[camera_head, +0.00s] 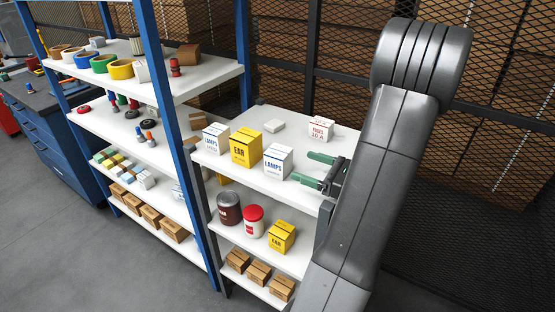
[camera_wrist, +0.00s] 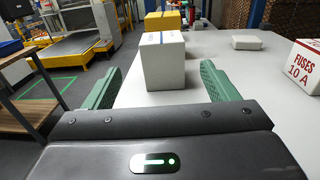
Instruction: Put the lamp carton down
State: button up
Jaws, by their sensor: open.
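A white lamp carton with blue lettering (camera_head: 278,161) stands upright on the top shelf board, near its front edge. My gripper (camera_head: 317,168) is at the right of this carton with its green fingers spread open and pointing toward it. In the wrist view the lamp carton (camera_wrist: 163,60) stands just beyond and between the two open fingertips (camera_wrist: 166,78), with a gap visible on both sides. A second white lamp carton (camera_head: 215,138) stands farther left in the same row, beyond a yellow carton (camera_head: 246,147). Nothing is held.
A fuses carton (camera_head: 320,129) stands at the back right of the board and shows at the right in the wrist view (camera_wrist: 302,66). A small white box (camera_head: 274,126) lies behind the row. The white board (camera_head: 252,115) is clear around these. A blue post (camera_head: 178,120) rises at the left.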

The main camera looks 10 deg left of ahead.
aim_at(273, 154)
jog(key=p+x, duration=0.2)
jog(key=x, duration=0.9)
jog(key=shift+w+a, duration=0.15)
jog(key=shift+w, duration=0.05)
jog(key=c, duration=1.1)
jog(key=shift+c, duration=0.2)
